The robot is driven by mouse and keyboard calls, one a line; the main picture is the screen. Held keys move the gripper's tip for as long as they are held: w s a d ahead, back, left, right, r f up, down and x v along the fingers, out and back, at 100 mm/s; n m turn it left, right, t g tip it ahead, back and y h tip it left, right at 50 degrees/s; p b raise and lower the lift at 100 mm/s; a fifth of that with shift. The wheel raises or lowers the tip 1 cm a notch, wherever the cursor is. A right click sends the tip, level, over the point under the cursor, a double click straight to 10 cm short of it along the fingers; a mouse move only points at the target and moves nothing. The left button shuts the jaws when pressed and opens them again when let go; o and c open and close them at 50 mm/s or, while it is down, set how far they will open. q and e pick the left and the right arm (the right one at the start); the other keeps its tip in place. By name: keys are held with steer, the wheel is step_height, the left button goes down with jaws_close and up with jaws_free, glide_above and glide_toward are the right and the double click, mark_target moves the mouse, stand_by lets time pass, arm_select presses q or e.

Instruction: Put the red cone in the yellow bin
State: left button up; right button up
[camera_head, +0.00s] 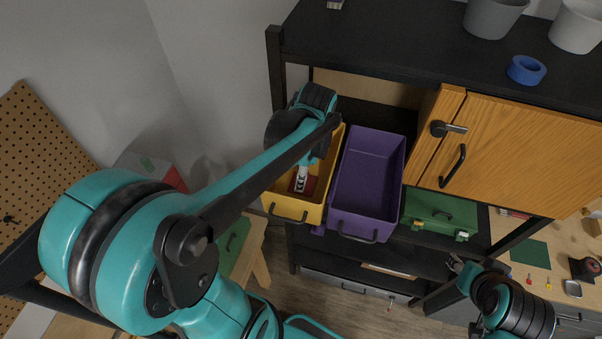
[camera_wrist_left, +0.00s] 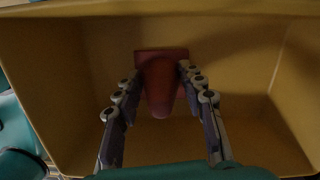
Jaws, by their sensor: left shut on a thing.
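The yellow bin (camera_head: 287,207) is an open drawer-like box pulled out from the shelf, left of a purple bin. My left gripper (camera_head: 304,178) reaches down into the yellow bin from above. In the left wrist view my left gripper (camera_wrist_left: 172,82) is shut on the red cone (camera_wrist_left: 160,88), with a finger on each side of it. The cone's square base faces away from the wrist. The yellow bin's walls (camera_wrist_left: 60,80) surround the cone in this view; whether the base touches the floor I cannot tell. My right gripper (camera_head: 455,265) is far right, low and away from the bins.
The empty-looking purple bin (camera_head: 368,182) stands directly right of the yellow bin. A wooden cabinet door (camera_head: 510,150) and a green toolbox (camera_head: 440,212) are further right. Grey pots and a blue tape roll (camera_head: 526,70) stand on the black top shelf.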

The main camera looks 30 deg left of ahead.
arm_select(q)
steer(key=shift+f, duration=0.1)
steer(key=o, duration=1)
steer(key=shift+c, duration=0.2)
steer(key=shift+r, duration=0.2)
steer(key=r, duration=0.4)
steer(key=d+r, duration=0.1)
steer(key=r, duration=0.6)
steer(key=shift+w+d+r+b, duration=0.15)
steer(key=shift+w+r+b, duration=0.15)
steer(key=shift+r+b, duration=0.1)
steer(key=shift+f, duration=0.1)
